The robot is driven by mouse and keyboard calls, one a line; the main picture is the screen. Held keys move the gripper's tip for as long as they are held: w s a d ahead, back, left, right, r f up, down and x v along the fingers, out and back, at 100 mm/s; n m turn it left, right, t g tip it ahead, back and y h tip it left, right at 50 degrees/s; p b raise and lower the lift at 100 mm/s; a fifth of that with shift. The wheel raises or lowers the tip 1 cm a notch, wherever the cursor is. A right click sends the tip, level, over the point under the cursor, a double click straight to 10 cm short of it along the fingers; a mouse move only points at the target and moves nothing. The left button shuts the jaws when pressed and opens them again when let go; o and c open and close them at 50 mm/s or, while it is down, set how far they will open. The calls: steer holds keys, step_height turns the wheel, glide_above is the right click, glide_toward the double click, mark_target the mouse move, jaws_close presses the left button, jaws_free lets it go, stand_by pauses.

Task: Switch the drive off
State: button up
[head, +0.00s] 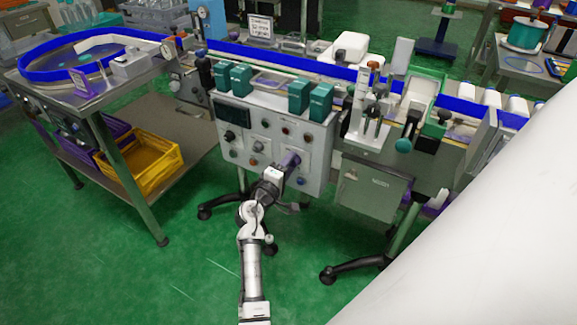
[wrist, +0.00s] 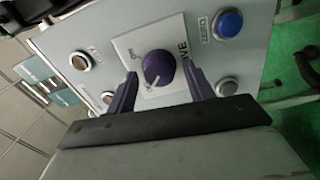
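The drive knob (wrist: 158,67) is a dark purple round knob on a white plate in the wrist view. Part of the plate's lettering reads "IVE"; a small label at its upper left is too small to read surely. A pale pointer mark shows on the knob's lower side in the picture. My gripper (wrist: 158,88) is open, with one dark finger on each side of the knob and gaps showing between. In the head view, my gripper (head: 290,161) is at the lower right of the grey control panel (head: 243,153) and hides the knob.
A blue button (wrist: 228,23) labelled "ZERO" and a metal-rimmed button (wrist: 80,61) sit near the knob. More buttons flank the fingers. Teal blocks (head: 299,97) stand along the panel's top. A grey box (head: 371,193) is to the right. Green floor (head: 160,275) is clear in front.

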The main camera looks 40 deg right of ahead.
steer(key=shift+o, duration=0.3)
steer(key=b+v, duration=0.2)
steer(key=v, duration=1.1)
steer(key=shift+a, duration=0.35)
